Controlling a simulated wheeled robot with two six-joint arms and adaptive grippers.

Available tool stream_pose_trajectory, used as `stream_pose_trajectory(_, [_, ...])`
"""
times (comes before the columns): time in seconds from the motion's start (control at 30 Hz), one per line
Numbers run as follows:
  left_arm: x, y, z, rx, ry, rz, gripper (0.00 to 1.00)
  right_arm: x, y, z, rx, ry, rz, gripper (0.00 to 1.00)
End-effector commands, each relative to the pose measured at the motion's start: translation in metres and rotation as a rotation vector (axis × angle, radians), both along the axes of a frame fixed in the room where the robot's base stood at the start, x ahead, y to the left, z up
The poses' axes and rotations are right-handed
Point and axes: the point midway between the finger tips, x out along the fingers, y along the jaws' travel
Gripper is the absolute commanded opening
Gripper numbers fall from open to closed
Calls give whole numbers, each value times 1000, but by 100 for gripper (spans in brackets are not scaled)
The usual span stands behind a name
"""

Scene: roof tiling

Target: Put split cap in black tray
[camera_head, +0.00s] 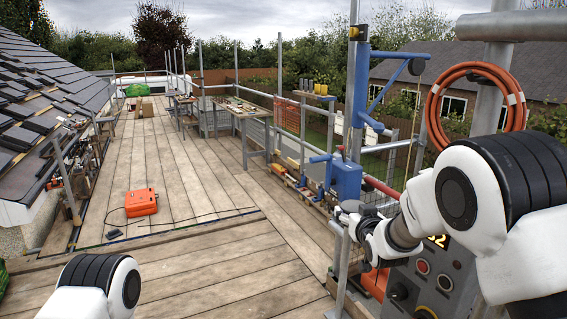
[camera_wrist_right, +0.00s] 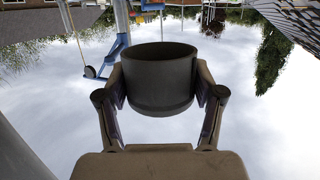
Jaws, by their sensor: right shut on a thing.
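My right gripper (camera_wrist_right: 160,100) is shut on a dark grey, round, cup-like cap (camera_wrist_right: 160,82), with one finger on each side of it. No split in the cap can be made out from this side. In the head view, my right gripper (camera_head: 362,220) is small and partly merged with the cap, beside the blue winch and the grey control box. My left gripper is out of view; only a white and black part of my left arm shows at the bottom left. I cannot pick out a black tray in either view.
A grey control box (camera_head: 447,284) with buttons stands below my right arm. A blue winch post (camera_head: 347,180) and scaffold rails are close to the gripper. An orange case (camera_head: 141,203) lies on the wooden deck (camera_head: 215,187). Workbenches (camera_head: 243,109) stand farther back. The mid deck is mostly clear.

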Motion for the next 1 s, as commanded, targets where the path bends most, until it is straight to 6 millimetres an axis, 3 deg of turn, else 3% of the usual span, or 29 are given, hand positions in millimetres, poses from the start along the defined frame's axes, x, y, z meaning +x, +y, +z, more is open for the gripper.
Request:
stream_pose_trajectory(0.03, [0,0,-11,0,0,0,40,-14,1,-42,-2,12,-4,30])
stream_pose_trajectory(0.1, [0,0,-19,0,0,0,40,-37,0,-87,-4,13,-13,30])
stream_pose_trajectory(0.2, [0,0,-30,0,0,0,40,-77,-4,-147,-3,14,-30,30])
stream_pose_trajectory(0.33, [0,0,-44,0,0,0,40,-138,-11,-207,-4,12,-51,30])
stream_pose_trajectory(0.4, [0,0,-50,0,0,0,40,-167,-16,-227,-3,11,-61,30])
stream_pose_trajectory(0.5, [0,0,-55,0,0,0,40,-198,-20,-241,-2,5,-66,30])
stream_pose_trajectory(0.67, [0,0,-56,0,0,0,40,-220,-22,-257,0,2,-66,30])
stream_pose_trajectory(0.9, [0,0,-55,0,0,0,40,-250,-23,-306,1,1,-70,30])
stream_pose_trajectory(0.97, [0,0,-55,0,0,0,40,-259,-23,-313,1,0,-70,30])
stream_pose_trajectory(1.0, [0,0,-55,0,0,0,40,-261,-22,-308,0,-4,-67,30])
